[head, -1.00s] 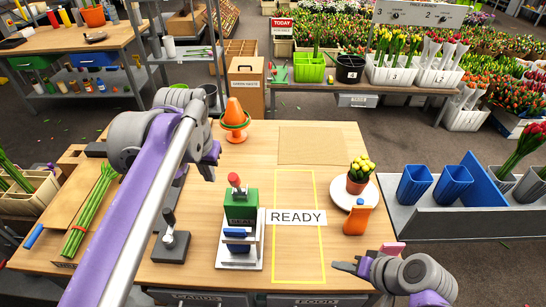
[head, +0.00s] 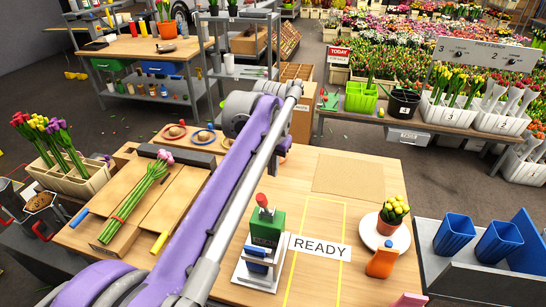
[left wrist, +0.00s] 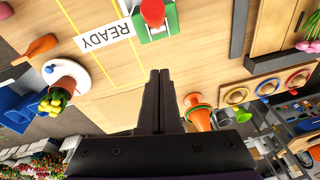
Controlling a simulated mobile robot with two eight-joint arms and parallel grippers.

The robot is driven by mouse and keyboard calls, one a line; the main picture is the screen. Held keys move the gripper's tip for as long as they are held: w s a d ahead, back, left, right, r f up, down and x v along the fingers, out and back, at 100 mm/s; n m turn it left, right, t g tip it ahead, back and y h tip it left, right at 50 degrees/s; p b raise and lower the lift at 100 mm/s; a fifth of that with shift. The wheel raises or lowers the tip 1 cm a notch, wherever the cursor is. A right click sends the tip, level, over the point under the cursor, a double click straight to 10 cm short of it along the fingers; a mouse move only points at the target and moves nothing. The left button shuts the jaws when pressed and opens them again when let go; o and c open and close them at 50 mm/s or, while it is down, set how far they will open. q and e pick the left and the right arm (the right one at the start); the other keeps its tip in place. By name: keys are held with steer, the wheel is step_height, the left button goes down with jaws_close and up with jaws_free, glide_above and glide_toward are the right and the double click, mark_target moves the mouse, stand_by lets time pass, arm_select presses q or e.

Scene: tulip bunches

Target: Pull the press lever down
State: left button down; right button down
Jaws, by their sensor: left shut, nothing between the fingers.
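The press (head: 262,245) is a green block with a red-knobbed lever on a pale base, with a blue part at its front. The red knob (head: 261,200) stands up at the top. In the left wrist view, the scene is upside down and the red knob (left wrist: 153,12) shows at the top edge, above the green block (left wrist: 172,22). My left gripper (left wrist: 160,72) is shut and empty, apart from the press. In the head view, my left arm hides its fingers.
A READY sign (head: 320,248) lies right of the press. A potted yellow plant (head: 391,214) on a white plate and an orange bottle (head: 382,261) stand further right. An orange cone (left wrist: 198,112) stands close to my left gripper. A tulip bunch (head: 137,199) lies at left.

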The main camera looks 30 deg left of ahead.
arm_select(q)
steer(key=s+f, duration=0.3)
steer(key=shift+s, duration=0.2)
steer(key=shift+s+d+f, duration=0.1)
steer(key=shift+s+f, duration=0.2)
steer(key=shift+s, duration=0.4)
steer(key=shift+w, duration=0.1)
